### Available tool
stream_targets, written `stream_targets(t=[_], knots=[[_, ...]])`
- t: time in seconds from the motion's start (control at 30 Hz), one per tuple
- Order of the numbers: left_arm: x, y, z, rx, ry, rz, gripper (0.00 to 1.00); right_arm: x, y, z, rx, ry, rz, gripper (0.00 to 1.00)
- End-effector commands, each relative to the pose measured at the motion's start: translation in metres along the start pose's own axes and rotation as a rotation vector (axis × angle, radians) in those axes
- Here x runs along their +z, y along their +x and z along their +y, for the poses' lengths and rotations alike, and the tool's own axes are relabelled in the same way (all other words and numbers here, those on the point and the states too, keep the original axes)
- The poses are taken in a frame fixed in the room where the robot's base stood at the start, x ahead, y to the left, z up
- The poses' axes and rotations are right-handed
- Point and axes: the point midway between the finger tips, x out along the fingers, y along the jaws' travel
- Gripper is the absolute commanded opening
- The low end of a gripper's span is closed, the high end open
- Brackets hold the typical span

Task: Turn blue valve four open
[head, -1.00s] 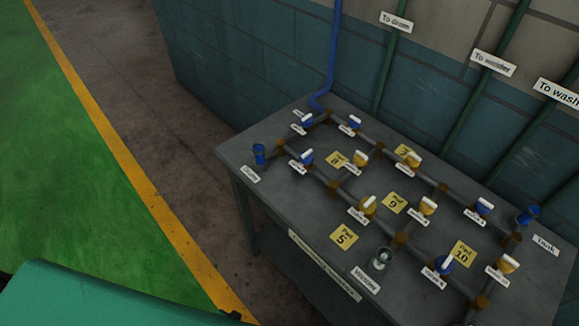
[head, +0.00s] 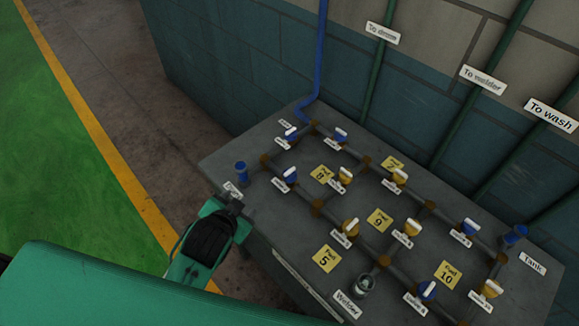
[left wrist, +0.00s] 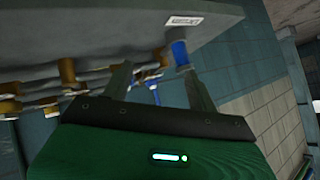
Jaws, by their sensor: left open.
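A pipe grid on the grey table (head: 330,115) carries several blue-handled and yellow-handled valves. Blue valves show at the back left (head: 291,133), back middle (head: 340,135), left (head: 290,176), right (head: 469,227) and front right (head: 427,291). Their small labels are too blurred to tell which is four. My left gripper (head: 234,198) is at the table's left edge, beside a blue fitting (head: 240,173) and apart from the valves. In the left wrist view its two fingers (left wrist: 160,82) are spread, with nothing held between them. My right gripper is not in view.
Yellow cards (head: 380,220) lie between the pipes. Another blue fitting (head: 515,235) stands at the right. A blue hose (head: 322,60) and green pipes (head: 378,70) run up the wall behind.

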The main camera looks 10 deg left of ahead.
Motion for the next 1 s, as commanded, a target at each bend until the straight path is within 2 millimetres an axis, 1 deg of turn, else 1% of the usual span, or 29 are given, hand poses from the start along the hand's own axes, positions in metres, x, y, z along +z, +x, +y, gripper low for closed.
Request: stream_targets(t=[0.03,0.1,0.17,0.2,0.27,0.33,0.47,0.5,0.57,0.6,0.67,0.7,0.77,0.8,0.87,0.9,1.0], knots=[[-0.025,0.001,-0.008,-0.04,0.046,0.077,0.59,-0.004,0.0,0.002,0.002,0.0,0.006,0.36],[-0.052,0.003,-0.015,-0.089,0.109,0.17,0.59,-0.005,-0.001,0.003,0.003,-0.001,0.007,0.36],[-0.075,0.003,-0.021,-0.134,0.167,0.249,0.59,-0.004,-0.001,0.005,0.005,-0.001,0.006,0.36],[-0.092,0.003,-0.024,-0.164,0.207,0.304,0.59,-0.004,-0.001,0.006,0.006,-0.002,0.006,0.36],[-0.118,0.001,-0.027,-0.215,0.275,0.393,0.59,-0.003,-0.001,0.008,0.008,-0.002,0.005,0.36],[-0.152,-0.005,-0.03,-0.28,0.366,0.509,0.59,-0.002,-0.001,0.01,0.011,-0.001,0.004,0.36],[-0.22,-0.027,-0.026,-0.429,0.581,0.758,0.59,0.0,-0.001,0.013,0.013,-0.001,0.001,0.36],[-0.24,-0.037,-0.021,-0.48,0.657,0.839,0.59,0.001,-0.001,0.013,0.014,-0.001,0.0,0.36],[-0.267,-0.052,-0.012,-0.554,0.771,0.958,0.59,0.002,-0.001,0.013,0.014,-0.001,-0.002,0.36],[-0.283,-0.063,-0.004,-0.604,0.85,1.038,0.59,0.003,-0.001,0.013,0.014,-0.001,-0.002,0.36],[-0.303,-0.079,0.011,-0.677,0.97,1.155,0.59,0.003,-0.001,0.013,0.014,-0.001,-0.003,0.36],[-0.314,-0.089,0.021,-0.726,1.052,1.232,0.59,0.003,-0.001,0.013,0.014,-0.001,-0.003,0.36],[-0.327,-0.104,0.039,-0.798,1.18,1.346,0.59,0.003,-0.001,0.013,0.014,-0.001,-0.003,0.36],[-0.334,-0.112,0.052,-0.843,1.265,1.422,0.59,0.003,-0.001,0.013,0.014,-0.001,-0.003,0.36],[-0.339,-0.123,0.072,-0.909,1.398,1.532,0.59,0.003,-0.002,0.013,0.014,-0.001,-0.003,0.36],[-0.34,-0.128,0.086,-0.95,1.488,1.605,0.59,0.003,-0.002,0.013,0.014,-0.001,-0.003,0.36],[-0.336,-0.135,0.118,-1.042,1.724,1.783,0.59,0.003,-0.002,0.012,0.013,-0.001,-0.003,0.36]])
